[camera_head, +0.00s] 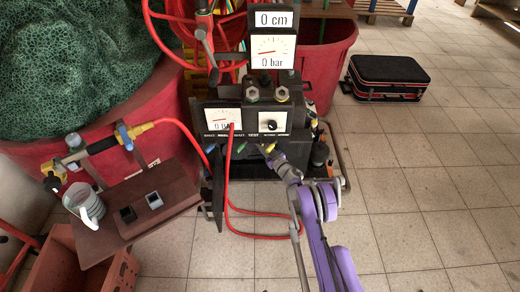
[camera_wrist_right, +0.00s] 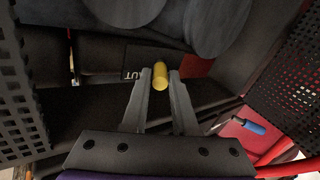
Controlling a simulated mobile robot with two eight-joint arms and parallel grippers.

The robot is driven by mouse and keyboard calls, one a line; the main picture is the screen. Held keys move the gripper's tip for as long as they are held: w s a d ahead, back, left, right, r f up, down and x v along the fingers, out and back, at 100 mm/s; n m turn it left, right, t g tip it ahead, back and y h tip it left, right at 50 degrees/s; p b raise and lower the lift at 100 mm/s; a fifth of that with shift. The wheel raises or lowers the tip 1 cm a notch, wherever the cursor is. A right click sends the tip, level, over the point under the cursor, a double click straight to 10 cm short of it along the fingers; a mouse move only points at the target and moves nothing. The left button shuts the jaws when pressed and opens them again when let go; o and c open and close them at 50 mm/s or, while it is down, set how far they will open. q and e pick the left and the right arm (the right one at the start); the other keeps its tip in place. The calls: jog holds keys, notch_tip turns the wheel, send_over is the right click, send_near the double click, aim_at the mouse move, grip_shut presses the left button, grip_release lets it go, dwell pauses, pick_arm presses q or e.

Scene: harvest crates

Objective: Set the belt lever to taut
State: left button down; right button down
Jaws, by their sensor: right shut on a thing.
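A yellow cylindrical lever knob (camera_wrist_right: 160,74) stands between the fingertips of my right gripper (camera_wrist_right: 161,82) in the right wrist view. The fingers are shut on it. The lever's shaft and pivot are hidden. My left gripper is not in view.
The machine carries gauges (camera_head: 272,51) reading "0 bar" and "0 cm". A red hose (camera_head: 229,190) hangs in front of it. A brown side table (camera_head: 130,210) with a jug (camera_head: 85,203) stands left.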

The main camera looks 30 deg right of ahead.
jog(key=shift+d+n+y, duration=0.2)
jog(key=shift+n+y, duration=0.1)
jog(key=c, duration=0.7)
grip_release()
jog(key=shift+s, duration=0.15)
jog(key=s, duration=0.3)
jog(key=s+p, duration=0.1)
jog(key=s, duration=0.6)
jog(key=shift+s+d+p, duration=0.25)
jog(key=shift+d+p, duration=0.1)
jog(key=shift+d, duration=0.05)
